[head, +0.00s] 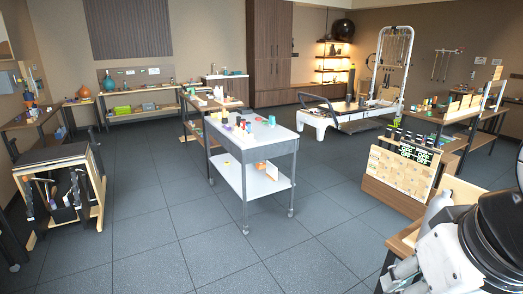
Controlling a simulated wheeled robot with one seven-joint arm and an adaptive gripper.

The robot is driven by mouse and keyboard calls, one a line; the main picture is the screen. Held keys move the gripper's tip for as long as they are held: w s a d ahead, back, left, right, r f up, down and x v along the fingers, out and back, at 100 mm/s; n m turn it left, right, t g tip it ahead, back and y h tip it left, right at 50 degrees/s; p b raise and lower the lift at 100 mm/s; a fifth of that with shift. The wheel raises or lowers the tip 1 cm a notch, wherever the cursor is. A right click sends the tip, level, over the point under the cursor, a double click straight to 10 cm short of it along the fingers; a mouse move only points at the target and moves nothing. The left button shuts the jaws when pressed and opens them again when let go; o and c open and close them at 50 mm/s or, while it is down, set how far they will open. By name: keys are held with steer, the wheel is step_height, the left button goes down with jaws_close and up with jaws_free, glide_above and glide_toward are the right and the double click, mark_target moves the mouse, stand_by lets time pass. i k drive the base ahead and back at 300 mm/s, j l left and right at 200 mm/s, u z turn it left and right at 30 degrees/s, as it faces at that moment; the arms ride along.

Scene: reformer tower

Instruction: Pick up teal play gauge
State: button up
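A small teal piece (272,120) stands on the top of the grey wheeled cart (262,141) in the middle of the room. It is too small to tell for sure that it is the play gauge. Several small coloured pieces stand on the same top. My arm fills the lower right corner, far from the cart. Grey metal parts at its left end may be my gripper (402,274). I cannot tell whether it is open or shut, and I see nothing held there.
A wooden board display (402,172) and a workbench with small items stand at the right. A white reformer frame (392,62) stands behind the cart. A rack with dark straps (62,160) stands at the left. The tiled floor (165,235) in front of the cart is clear.

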mark_target(271, 119)
steer(key=i+l, duration=0.15)
steer(key=i, duration=4.1)
steer(key=i+u, duration=0.6)
steer(key=k+j, duration=0.05)
